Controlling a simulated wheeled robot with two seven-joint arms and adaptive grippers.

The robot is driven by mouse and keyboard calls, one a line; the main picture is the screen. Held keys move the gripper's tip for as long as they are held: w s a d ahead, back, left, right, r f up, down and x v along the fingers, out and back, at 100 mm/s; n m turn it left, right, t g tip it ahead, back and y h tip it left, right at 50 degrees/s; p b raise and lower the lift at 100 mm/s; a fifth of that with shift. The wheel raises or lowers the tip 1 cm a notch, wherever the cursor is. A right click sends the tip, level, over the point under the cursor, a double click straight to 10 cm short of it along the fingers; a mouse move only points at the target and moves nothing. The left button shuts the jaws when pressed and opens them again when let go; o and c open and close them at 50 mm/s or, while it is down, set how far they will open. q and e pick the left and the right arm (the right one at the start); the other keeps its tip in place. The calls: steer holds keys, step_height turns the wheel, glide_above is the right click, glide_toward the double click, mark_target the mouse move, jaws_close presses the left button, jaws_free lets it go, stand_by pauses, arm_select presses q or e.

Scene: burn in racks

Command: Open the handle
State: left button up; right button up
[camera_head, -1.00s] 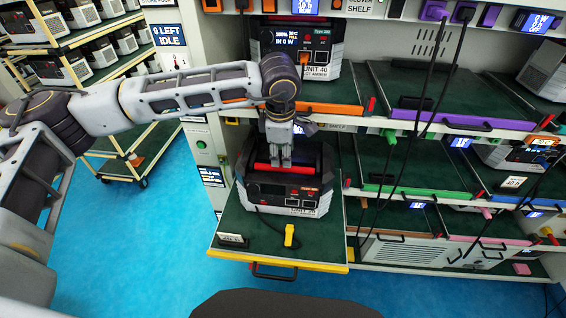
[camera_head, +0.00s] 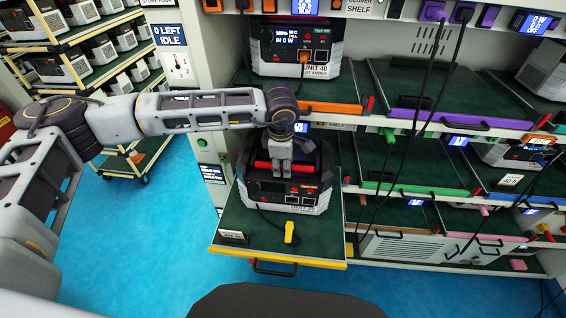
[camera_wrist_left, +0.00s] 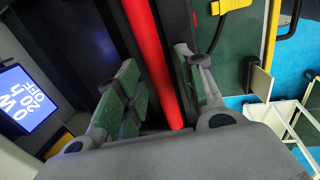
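A grey and black power unit (camera_head: 286,191) stands on the pulled-out green shelf with a yellow front edge (camera_head: 225,248). A red bar handle (camera_head: 305,168) runs across its top. My left gripper (camera_head: 279,172) points down at the middle of this bar. In the left wrist view the red handle (camera_wrist_left: 151,60) passes between the two green-padded fingers of my left gripper (camera_wrist_left: 160,92). The fingers are apart, with a gap on the left side of the bar; the right finger is close to it. My right gripper is not in view.
A yellow plug (camera_head: 289,232) on a black cable lies on the shelf in front of the unit. Black cables (camera_head: 425,95) hang at the right. Blue floor (camera_head: 130,240) is clear at the left.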

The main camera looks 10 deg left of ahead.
arm_select(q)
jaws_close()
steer(key=shift+w+r, duration=0.1)
steer(key=shift+r, duration=0.05)
steer(key=shift+w+r+g, duration=0.3)
steer(key=shift+r+g, duration=0.2)
steer(key=shift+g, duration=0.55)
steer(key=shift+w+r+g, duration=0.25)
steer(key=shift+r+g, duration=0.2)
steer(key=shift+g, duration=0.6)
steer(key=shift+o, duration=1)
jaws_free()
steer(key=shift+r, duration=0.1)
